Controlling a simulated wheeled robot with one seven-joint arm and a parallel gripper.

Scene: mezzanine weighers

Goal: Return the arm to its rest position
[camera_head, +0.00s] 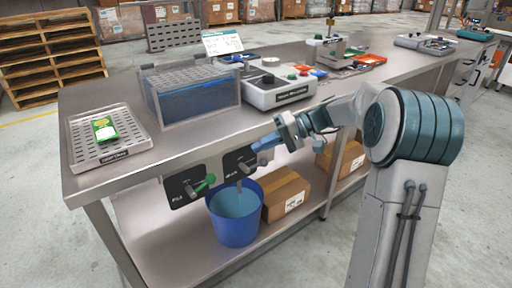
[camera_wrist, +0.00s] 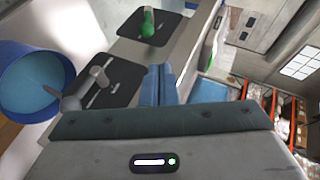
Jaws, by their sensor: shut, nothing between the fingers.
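My gripper (camera_head: 262,146) is at the end of my arm, in front of the steel bench's near edge. Its blue fingers are shut with nothing between them; they also show in the wrist view (camera_wrist: 158,86). In the head view it is beside the black valve panel (camera_head: 240,160) with a grey handle, above and right of the blue bucket. I cannot tell whether it touches the panel or handle. In the wrist view, that panel (camera_wrist: 118,86) lies left of the fingers.
A second black panel (camera_head: 187,187) has a green handle (camera_head: 204,184). The blue bucket (camera_head: 236,229) and a cardboard box (camera_head: 286,194) are on the lower shelf. On the bench (camera_head: 135,176) are a clear water tank (camera_head: 196,97), a weigher (camera_head: 278,91) and a perforated tray (camera_head: 85,157). Open floor lies in front.

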